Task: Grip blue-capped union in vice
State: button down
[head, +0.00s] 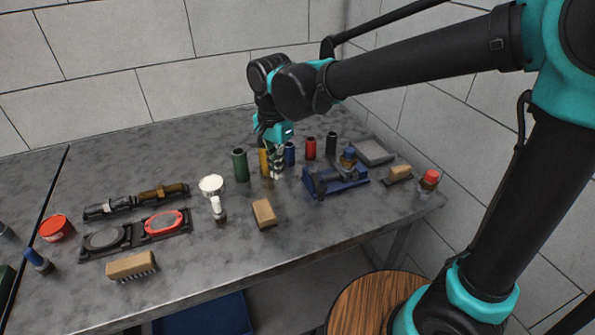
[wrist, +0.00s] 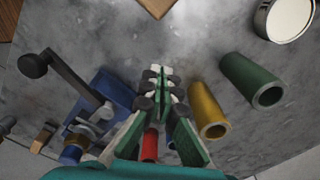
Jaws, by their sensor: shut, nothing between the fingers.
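The blue vice (head: 335,182) stands on the right part of the grey bench. A blue-capped union (head: 348,158) sits upright at the vice's jaws; I cannot tell how tightly the jaws hold it. In the wrist view the vice (wrist: 118,88) is left of my fingers, with its dark handle reaching up left, and the blue cap (wrist: 72,153) shows at lower left. My gripper (head: 277,174) is shut and empty, pointing down left of the vice, apart from it. Its fingertips (wrist: 158,72) meet in the wrist view.
Green (head: 240,165), yellow (head: 264,162), blue (head: 289,154), red (head: 311,148) and black (head: 331,144) cylinders stand close around and behind my gripper. A wooden block (head: 264,214) lies in front. A red-capped fitting (head: 429,180) stands at right, another blue-capped piece (head: 38,261) at far left.

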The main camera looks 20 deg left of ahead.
jog(key=shift+w+a, duration=0.25)
jog(key=shift+w, duration=0.25)
notch_tip(320, 180, up, 7)
dwell(0.8)
